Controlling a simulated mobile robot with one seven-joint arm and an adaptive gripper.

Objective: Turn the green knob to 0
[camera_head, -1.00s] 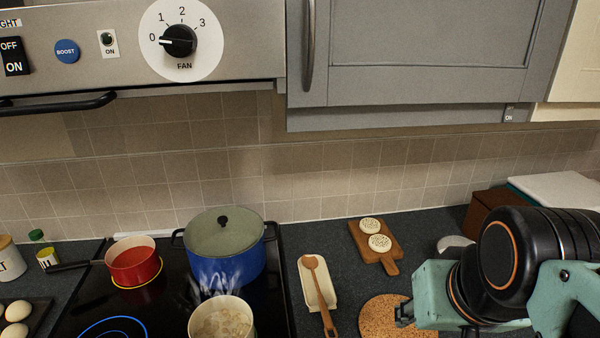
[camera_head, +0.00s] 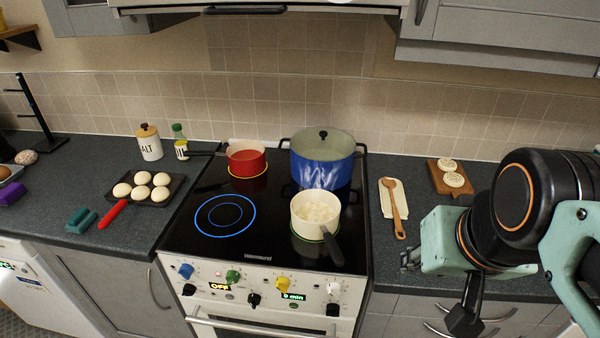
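The green knob (camera_head: 233,276) is on the front panel of the cooker (camera_head: 262,258), between a blue knob (camera_head: 186,270) and a yellow knob (camera_head: 283,284). It is too small for me to read its setting. My arm is at the right over the counter. The part that looks like my gripper (camera_head: 409,258) juts out from the teal link, to the right of the cooker and well apart from the green knob. I cannot make out its fingers clearly.
A red pan (camera_head: 246,160), a blue pot (camera_head: 322,165) and a cream saucepan (camera_head: 315,212) stand on the hob. The saucepan's dark handle points toward the front edge. A white knob (camera_head: 333,288) and several black knobs share the panel. The space before the panel looks clear.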

